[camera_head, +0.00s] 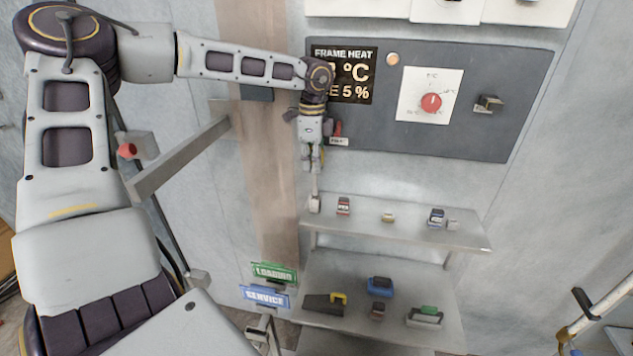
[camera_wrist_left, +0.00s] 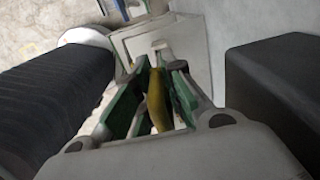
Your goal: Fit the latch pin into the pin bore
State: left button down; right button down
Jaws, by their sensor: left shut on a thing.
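My left gripper (camera_head: 312,163) points down in front of the wall, below the dark control panel and above the left end of the upper shelf. In the left wrist view its green-sided fingers (camera_wrist_left: 158,78) are shut on a narrow yellow piece (camera_wrist_left: 156,105), which I take to be the latch pin. The fingers cover part of it, and its far end is unclear. A thin pale upright piece with a light base (camera_head: 314,204) shows just under the fingers at the shelf's left end; whether it touches them is unclear. I cannot make out the pin bore. My right gripper is not in view.
The upper shelf (camera_head: 400,231) bears several small items, and the lower shelf (camera_head: 290,307) bears several more. The control panel (camera_head: 480,140) has a red knob (camera_head: 431,102) and a jutting switch (camera_head: 488,103). A grey bar (camera_head: 180,160) juts out left of my gripper.

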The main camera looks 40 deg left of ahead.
pick_arm(q)
jog(key=shift+r, duration=0.65)
jog(key=shift+r, duration=0.1)
dwell(0.6)
